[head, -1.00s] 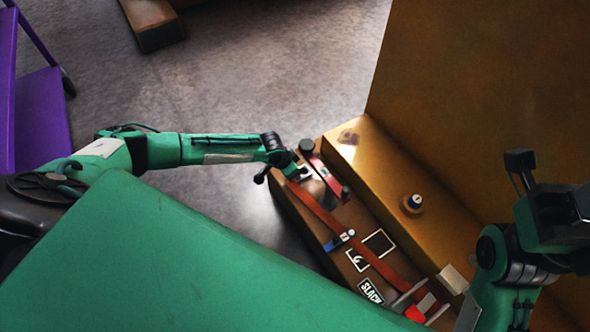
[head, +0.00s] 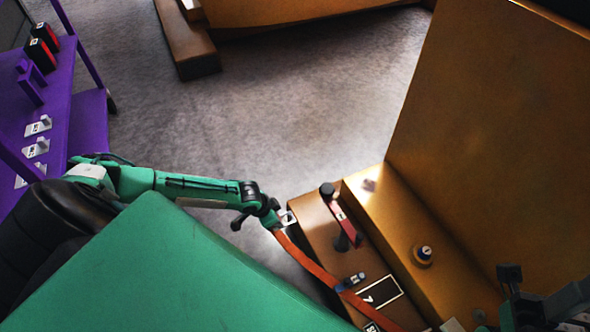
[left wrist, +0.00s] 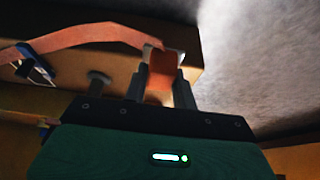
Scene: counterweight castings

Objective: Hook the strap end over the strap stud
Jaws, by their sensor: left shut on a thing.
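The orange strap (head: 305,262) runs from the lower edge up to my left gripper (head: 283,219). My left gripper is shut on the strap end (left wrist: 162,72), which shows between its fingers in the left wrist view. A pale metal piece (head: 288,218) shows at the strap end. The strap end is held by the corner of the brown bench. A short dark round-headed post (head: 341,243), probably the strap stud, stands apart from the strap end, to its right; a similar post (left wrist: 98,84) shows in the left wrist view. My right gripper is out of view; only part of that arm shows.
A red bar (head: 346,222) and a dark knob (head: 327,189) are behind the post. A blue clip (head: 351,282) lies by the strap. A purple cart (head: 85,125) stands left. The floor between is clear.

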